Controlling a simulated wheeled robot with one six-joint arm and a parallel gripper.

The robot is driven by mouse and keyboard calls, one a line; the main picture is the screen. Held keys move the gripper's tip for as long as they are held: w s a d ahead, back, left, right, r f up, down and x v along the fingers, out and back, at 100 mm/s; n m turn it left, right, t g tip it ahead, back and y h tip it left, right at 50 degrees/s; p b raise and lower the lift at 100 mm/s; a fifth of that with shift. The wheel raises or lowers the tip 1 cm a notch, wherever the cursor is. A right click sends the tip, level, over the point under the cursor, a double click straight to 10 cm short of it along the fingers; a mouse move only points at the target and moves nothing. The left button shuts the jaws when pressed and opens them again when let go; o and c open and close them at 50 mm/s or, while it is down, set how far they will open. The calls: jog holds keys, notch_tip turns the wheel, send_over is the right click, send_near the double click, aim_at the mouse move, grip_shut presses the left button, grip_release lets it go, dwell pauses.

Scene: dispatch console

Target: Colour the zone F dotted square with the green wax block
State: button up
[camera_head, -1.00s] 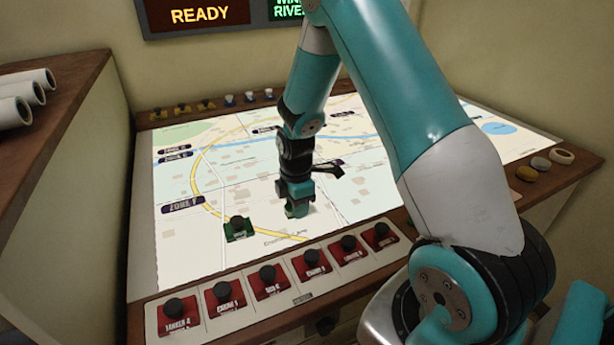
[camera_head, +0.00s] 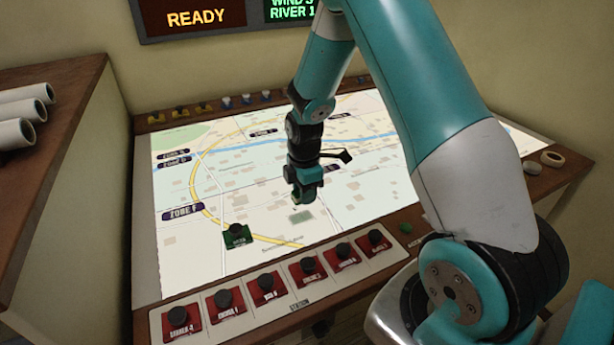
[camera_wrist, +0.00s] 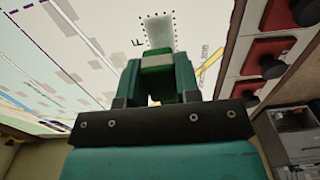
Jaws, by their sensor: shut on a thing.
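My gripper (camera_head: 305,195) is shut on the green wax block (camera_wrist: 156,60), which shows between its two fingers in the wrist view. In the head view the block is mostly hidden by the fingers. The dotted square (camera_wrist: 159,32) with an F beside it lies just beyond the block in the wrist view, its near edge hidden by the block. Its inside looks pale there. In the head view a grey-green patch (camera_head: 301,217) shows on the map just below my gripper. I cannot tell whether the block touches the map.
The lit map table (camera_head: 190,270) spreads around my gripper. A green piece with a black knob (camera_head: 237,236) stands on it, left of my gripper. Several red knobbed pieces (camera_head: 267,285) line the front strip. Small yellow and blue pieces stand along the back edge.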

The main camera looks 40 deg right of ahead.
jog(key=shift+r+p, duration=0.65)
jog(key=shift+r, duration=0.5)
